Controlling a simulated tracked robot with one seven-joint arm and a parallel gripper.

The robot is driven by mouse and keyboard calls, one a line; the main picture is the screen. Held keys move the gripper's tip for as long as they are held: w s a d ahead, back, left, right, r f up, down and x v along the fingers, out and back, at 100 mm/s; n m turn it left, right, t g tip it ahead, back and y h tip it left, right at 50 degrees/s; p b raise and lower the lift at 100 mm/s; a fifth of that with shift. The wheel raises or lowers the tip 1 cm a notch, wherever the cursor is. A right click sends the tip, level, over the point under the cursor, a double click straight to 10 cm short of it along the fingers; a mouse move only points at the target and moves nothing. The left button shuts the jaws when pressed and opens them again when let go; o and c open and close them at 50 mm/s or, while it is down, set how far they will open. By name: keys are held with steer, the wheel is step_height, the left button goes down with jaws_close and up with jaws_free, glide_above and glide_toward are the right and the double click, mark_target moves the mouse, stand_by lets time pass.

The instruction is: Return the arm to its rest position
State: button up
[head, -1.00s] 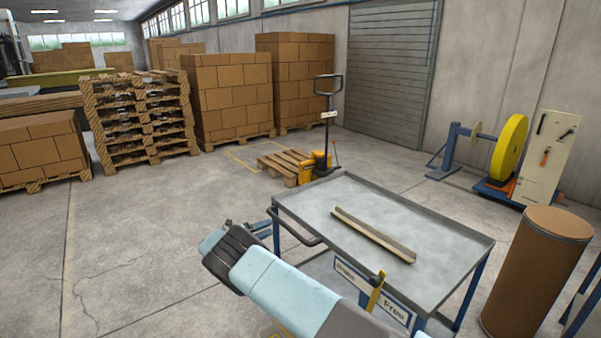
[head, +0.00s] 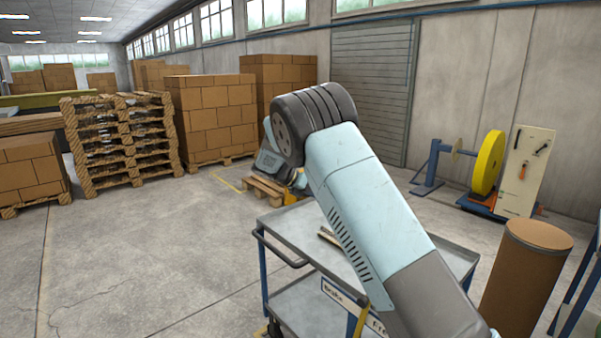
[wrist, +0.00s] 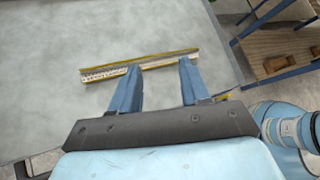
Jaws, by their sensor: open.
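My gripper (wrist: 158,85) is in the wrist view, with its two blue fingers apart and nothing between them. Beyond the fingertips, a long narrow strip (wrist: 165,61) with yellow edges lies on the grey cart top (wrist: 50,40). The fingertips appear close to the strip in the picture, but I cannot tell the height between them. In the head view my raised arm covers much of the cart (head: 290,222), and only one end of the strip (head: 328,237) shows. The gripper itself is hidden behind my arm there.
A brown drum (head: 525,275) stands right of the cart. A yellow reel (head: 488,162) on a stand and a tool panel (head: 525,170) are by the wall. Pallets (head: 120,140) and stacked cartons (head: 215,115) stand at the back left. The floor left of the cart is clear.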

steer(key=s+d+r+m+y, duration=0.4)
steer(key=s+d+r+m, duration=0.3)
steer(key=s, duration=0.4)
steer(key=s+d+r+m+y, duration=0.3)
steer(key=s+d+r+m, duration=0.3)
steer(key=s+d+r, duration=0.35)
steer(key=s+m+t+y, duration=0.3)
steer(key=s+m, duration=0.9)
steer(key=s, duration=1.6)
steer(key=shift+s+d+f+m+t+y, duration=0.2)
steer(key=shift+d+m+t+y, duration=0.1)
steer(key=shift+d+m+y, duration=0.1)
